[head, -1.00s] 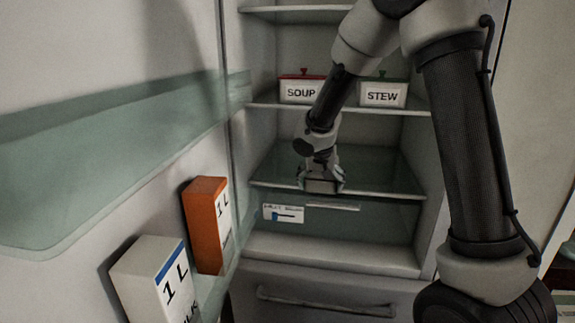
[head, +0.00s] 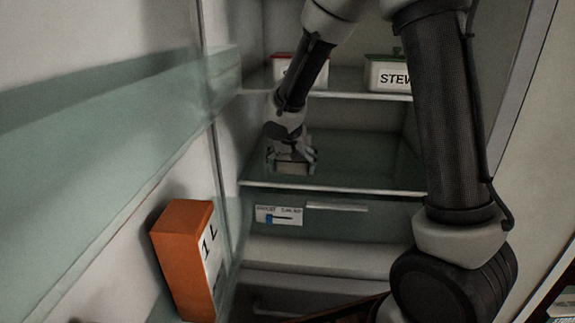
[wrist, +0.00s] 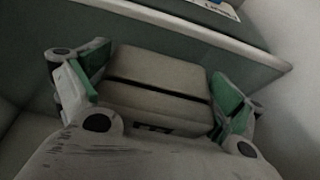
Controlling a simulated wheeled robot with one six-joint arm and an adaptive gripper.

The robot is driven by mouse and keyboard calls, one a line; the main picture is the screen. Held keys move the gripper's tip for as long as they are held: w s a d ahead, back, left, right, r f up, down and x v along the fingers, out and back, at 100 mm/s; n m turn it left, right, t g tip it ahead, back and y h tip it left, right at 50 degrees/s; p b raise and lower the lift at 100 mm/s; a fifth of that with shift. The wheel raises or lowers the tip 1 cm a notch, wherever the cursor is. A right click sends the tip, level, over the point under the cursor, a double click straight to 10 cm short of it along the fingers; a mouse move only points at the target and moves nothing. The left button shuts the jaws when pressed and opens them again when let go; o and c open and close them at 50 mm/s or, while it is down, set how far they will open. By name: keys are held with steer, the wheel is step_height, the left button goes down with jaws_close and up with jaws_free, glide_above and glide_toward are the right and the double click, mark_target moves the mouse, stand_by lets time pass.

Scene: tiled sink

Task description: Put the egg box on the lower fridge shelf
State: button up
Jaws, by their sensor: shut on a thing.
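The egg box (head: 290,169), a small grey carton, is between the fingers of my gripper (head: 292,158) in the head view. In the wrist view the egg box (wrist: 160,75) fills the space between the two green finger pads of my gripper (wrist: 160,88), with a dark seam across it. My gripper is shut on it. The box is over the lower fridge shelf (head: 370,165), a glass shelf, toward its left side. I cannot tell whether it touches the glass. My gripper hides part of the box.
The upper shelf (head: 340,86) holds a red-lidded pot (head: 287,66), partly hidden by my arm, and the stew pot (head: 390,75). An orange carton (head: 188,255) stands in the open door at left. The lower shelf's right side is clear. A drawer label (head: 279,215) shows below.

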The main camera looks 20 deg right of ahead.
steer(key=shift+w+a+f, duration=0.1)
steer(key=shift+w+f, duration=0.1)
steer(key=shift+f, duration=0.15)
steer(key=shift+s+f, duration=0.15)
steer(key=shift+f, duration=0.25)
steer(key=shift+f, duration=0.15)
steer(key=o, duration=1.1)
steer(key=shift+c, duration=0.2)
